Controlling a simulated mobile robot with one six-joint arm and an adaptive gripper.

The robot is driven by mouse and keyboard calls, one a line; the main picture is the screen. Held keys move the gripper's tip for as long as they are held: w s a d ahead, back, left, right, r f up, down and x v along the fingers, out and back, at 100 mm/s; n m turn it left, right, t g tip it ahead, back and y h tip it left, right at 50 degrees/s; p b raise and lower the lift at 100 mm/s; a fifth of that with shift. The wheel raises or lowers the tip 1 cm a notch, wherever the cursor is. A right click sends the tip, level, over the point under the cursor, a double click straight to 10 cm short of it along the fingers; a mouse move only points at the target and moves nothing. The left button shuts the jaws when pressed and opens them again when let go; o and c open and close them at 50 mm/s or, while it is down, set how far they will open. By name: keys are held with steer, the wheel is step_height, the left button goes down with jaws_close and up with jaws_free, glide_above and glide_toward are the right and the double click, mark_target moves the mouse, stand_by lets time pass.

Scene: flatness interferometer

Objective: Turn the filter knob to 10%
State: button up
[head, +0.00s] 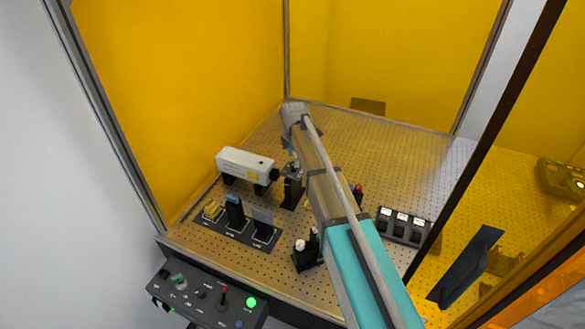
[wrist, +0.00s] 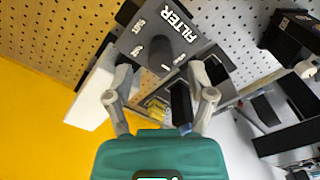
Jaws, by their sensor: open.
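The filter unit shows in the wrist view as a dark grey plate (wrist: 133,42) lettered FILTER, with small white marks around a dark round knob (wrist: 159,52). The marks are too small to read surely, and I cannot tell which one the knob points at. My gripper (wrist: 160,74) is open, its two grey fingers apart, with the knob just beyond the gap between the fingertips. I cannot tell whether either finger touches it. In the head view my gripper (head: 289,146) is partly hidden by my arm, above a black mount (head: 292,190) on the perforated table.
A white laser box (head: 245,164) stands left of the mount. A dark tray (head: 222,229) with several holders lies in front of it. A control panel (head: 210,299) with a green light is at the front left. A slotted black rack (head: 403,226) stands right. Yellow panels enclose the table.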

steer(key=shift+f+b, duration=0.9)
steer(key=shift+f, duration=0.25)
jaws_close()
